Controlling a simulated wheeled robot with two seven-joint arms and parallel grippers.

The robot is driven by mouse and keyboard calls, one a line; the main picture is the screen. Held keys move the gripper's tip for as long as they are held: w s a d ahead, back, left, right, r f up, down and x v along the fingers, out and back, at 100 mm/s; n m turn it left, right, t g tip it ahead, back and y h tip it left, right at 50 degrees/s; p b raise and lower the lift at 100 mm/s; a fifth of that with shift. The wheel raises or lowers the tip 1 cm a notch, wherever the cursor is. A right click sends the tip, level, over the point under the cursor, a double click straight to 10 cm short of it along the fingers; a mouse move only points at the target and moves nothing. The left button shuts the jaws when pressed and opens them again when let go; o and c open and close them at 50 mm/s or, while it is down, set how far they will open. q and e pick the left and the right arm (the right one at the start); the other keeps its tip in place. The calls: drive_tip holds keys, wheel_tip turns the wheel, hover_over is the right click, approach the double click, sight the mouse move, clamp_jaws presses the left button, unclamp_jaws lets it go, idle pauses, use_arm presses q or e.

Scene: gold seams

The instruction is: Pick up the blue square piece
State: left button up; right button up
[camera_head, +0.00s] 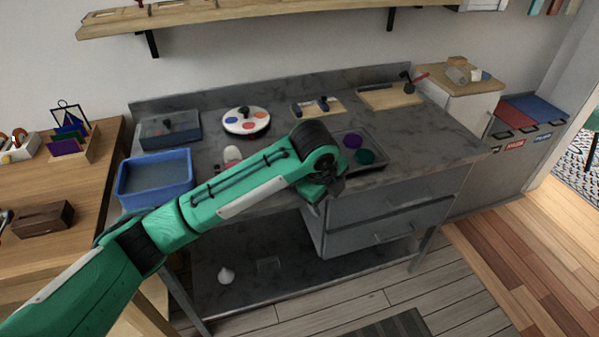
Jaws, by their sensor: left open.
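I cannot clearly make out a blue square piece. Flat blue and purple pieces (68,146) stand in a wooden rack (92,143) on the wooden table at the left; their exact shapes are hard to tell. My left arm crosses the picture from the lower left. My left gripper (318,191) is at its end, over the front edge of the grey workbench, just left of a tray (376,163) with round purple and teal pieces. The gripper is open, its fingers mostly hidden by the wrist, and far right of the rack. My right gripper is not in view.
On the grey bench (285,110) are a blue tub (155,190), a grey box (170,130), a round white palette (246,121) and small boards with tools. Drawers (390,213) hang below the front edge. A shelf (240,14) runs along the wall above.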

use_arm(q)
drive_tip(key=w+a+r+m+t+y, duration=0.1)
drive_tip(key=w+a+r+m+y, duration=0.15)
drive_tip(key=r, duration=0.35)
drive_tip(key=w+a+r+m+y, duration=0.1)
drive_tip(key=w+a+r+m, duration=0.15)
drive_tip(key=r, duration=0.35)
drive_tip(key=shift+y, duration=0.25)
drive_tip(key=x, duration=0.8)
drive_tip(key=d+b+x, duration=0.1)
drive_tip(key=x, duration=0.4)
drive_tip(key=shift+f, duration=0.15)
drive_tip(key=shift+w+f, duration=0.1)
drive_tip(key=shift+f, duration=0.1)
drive_tip(key=c, duration=1.1)
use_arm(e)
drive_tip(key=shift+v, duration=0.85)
use_arm(q)
drive_tip(key=shift+r, duration=0.15)
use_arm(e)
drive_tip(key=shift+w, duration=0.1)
